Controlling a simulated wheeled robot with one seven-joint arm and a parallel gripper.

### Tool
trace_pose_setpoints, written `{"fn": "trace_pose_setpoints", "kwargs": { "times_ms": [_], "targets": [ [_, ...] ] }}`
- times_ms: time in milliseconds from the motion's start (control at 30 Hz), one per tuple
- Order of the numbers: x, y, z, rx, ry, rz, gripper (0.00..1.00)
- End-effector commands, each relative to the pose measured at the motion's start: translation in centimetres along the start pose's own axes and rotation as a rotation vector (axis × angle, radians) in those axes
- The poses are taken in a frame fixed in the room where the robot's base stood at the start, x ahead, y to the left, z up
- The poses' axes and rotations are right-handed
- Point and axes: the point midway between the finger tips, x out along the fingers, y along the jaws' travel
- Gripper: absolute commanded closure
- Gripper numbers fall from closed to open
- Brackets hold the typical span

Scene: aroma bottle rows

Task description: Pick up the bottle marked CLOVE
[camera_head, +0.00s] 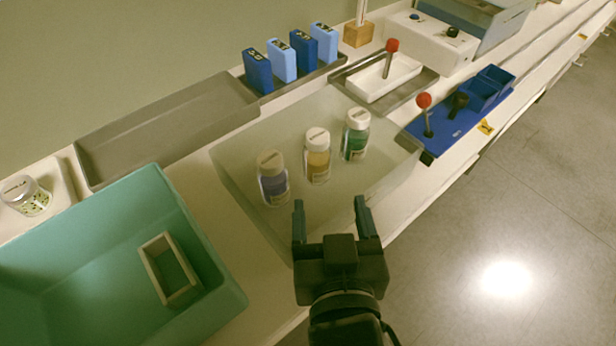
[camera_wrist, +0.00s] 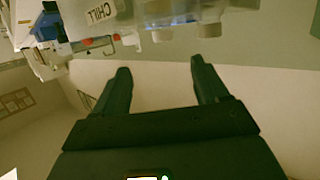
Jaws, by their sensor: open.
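Three white-capped bottles stand in a row in a pale translucent bin: one with purple-blue contents (camera_head: 273,183), one with orange contents (camera_head: 317,160), and one with green contents (camera_head: 355,137). Their label words are too small to read, so I cannot tell which is CLOVE. My gripper (camera_head: 329,203) is open and empty at the near side of the bin, closest to the purple-blue and orange bottles. In the wrist view, its two fingers (camera_wrist: 160,66) are apart with nothing between them. A label reading CHILL (camera_wrist: 103,12) shows at that view's top edge.
A teal crate (camera_head: 215,255) holding a small open frame (camera_head: 168,270) stands at left, near a white-lidded jar (camera_head: 26,196). A grey tray (camera_head: 165,125) lies behind; several blue boxes (camera_head: 258,72) stand past it. A blue rack (camera_head: 465,118) with a red-knobbed lever (camera_head: 424,102) is at right.

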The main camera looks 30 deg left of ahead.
Motion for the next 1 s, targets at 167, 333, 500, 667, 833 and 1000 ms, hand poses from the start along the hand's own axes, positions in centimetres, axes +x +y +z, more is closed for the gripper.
{"fn": "trace_pose_setpoints", "kwargs": {
  "times_ms": [167,333,500,667,833,1000],
  "targets": [
    [2.6,-5.3,-4.6,0.004,0.029,-0.038,0.27],
    [3.3,-7.5,-6.5,0.011,0.036,-0.046,0.27],
    [3.8,-8.0,-5.0,0.011,0.032,-0.046,0.27],
    [4.6,-8.0,-1.9,0.010,0.032,-0.046,0.27],
    [5.3,-8.0,1.0,0.011,0.034,-0.046,0.27],
    [6.7,-8.1,0.8,0.012,0.038,-0.046,0.27]
  ]
}}
